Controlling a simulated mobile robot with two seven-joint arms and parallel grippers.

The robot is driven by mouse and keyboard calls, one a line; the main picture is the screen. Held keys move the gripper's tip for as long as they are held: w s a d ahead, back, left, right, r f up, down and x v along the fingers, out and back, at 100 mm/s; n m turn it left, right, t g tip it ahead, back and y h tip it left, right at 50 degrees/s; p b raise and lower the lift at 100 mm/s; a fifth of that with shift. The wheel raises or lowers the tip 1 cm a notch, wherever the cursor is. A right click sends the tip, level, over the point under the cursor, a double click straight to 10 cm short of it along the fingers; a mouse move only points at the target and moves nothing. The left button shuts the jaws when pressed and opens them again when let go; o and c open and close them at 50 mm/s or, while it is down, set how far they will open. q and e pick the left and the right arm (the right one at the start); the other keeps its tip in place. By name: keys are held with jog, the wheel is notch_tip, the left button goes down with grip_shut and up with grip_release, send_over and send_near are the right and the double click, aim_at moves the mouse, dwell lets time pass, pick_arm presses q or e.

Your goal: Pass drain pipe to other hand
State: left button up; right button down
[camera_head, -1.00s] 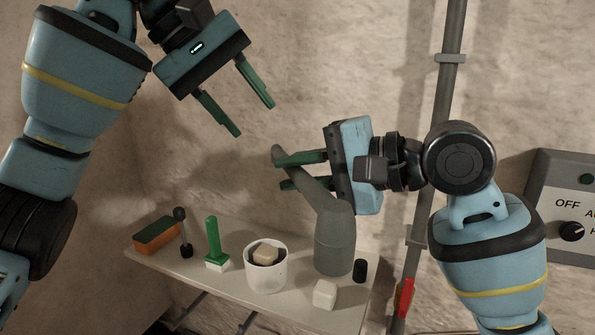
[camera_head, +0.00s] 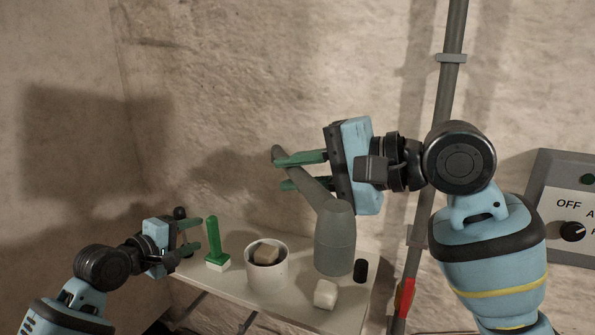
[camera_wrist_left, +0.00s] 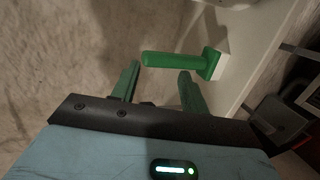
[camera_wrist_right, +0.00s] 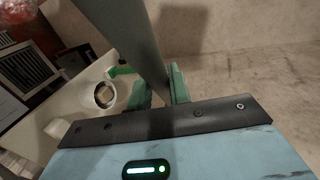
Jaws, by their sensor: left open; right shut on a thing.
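The grey drain pipe (camera_head: 334,240) has a wide lower body and a thinner bent neck that leans up to the left. My right gripper (camera_head: 280,172) is shut on the neck, with one green finger on each side. In the right wrist view the pipe (camera_wrist_right: 125,30) runs between the fingers. In the head view the pipe's lower end is in front of the table's rear part; I cannot tell if it touches the table. My left gripper (camera_head: 198,236) is open and empty at the table's left end, left of the green-handled brush and well apart from the pipe.
The white table (camera_head: 225,285) holds a green-handled brush (camera_head: 213,240), a white pot (camera_head: 267,275) with a beige block inside, a pale block (camera_head: 325,293) and a black cylinder (camera_head: 360,270). A wall pipe (camera_head: 445,90) and a control box (camera_head: 570,210) are at right.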

pick_arm(q)
jog(key=s+d+f+m+g+y, duration=0.1)
jog(key=s+f+m, duration=0.1)
jog(key=s+f, duration=0.5)
jog(key=s+d+f+m+y, duration=0.15)
jog(key=s+f, duration=0.25)
jog(key=f, duration=0.7)
jog(key=s+d+f+m+g, duration=0.1)
jog(key=s+f+m, duration=0.3)
jog(key=f, duration=0.5)
jog(key=s+d+f+m+g+y, duration=0.1)
jog(key=s+f, duration=0.5)
jog(key=s, duration=0.8)
jog(key=s+d+f+m+g+y, duration=0.1)
jog(key=s+f+m, duration=0.4)
jog(key=s, duration=0.9)
jog(key=shift+d+f+m+g, duration=0.4)
jog(key=shift+d+m, duration=0.15)
jog(key=shift+d, duration=0.35)
